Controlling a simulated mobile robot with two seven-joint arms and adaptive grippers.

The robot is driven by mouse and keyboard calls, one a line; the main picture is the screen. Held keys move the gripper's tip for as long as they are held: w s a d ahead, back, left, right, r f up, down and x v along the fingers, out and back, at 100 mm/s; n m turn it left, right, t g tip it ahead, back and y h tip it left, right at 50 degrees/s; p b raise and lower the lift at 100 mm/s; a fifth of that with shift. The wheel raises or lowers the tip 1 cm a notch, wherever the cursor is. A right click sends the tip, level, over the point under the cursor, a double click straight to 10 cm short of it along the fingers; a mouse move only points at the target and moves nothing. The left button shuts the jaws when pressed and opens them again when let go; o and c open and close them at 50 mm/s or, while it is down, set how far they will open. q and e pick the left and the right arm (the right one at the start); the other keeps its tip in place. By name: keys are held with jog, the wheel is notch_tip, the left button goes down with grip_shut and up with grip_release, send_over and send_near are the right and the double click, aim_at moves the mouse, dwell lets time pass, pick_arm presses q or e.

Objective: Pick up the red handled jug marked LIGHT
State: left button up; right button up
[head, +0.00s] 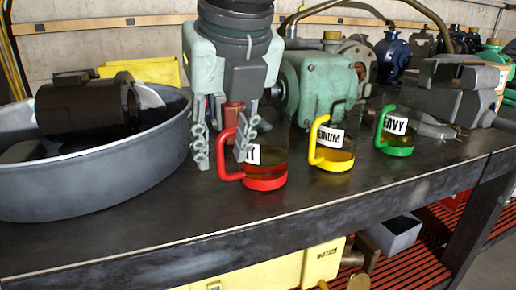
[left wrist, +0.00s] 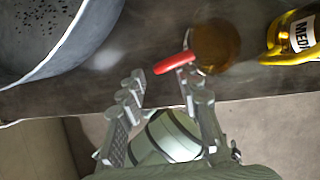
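The red handled jug (head: 265,176) stands upright on the dark workbench, holding amber liquid. Its white label is partly covered by my gripper finger, so only its last letters show. My left gripper (head: 224,150) is open and pointing down, its fingers on either side of the red handle in the head view. In the left wrist view the red handle (left wrist: 172,64) lies just beyond the fingertips of my left gripper (left wrist: 160,88), closer to the right finger. I cannot tell whether they touch. My right gripper is not in view.
A yellow handled jug (head: 333,158), labelled MEDIUM, and a green handled jug (head: 397,140), labelled HEAVY, stand to the right. A large grey basin (head: 90,180) is at left. A green motor (head: 322,88) and a grey metal device (head: 455,90) stand behind.

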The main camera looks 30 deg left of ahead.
pick_arm(q)
jog(key=shift+x, duration=1.2)
grip_shut()
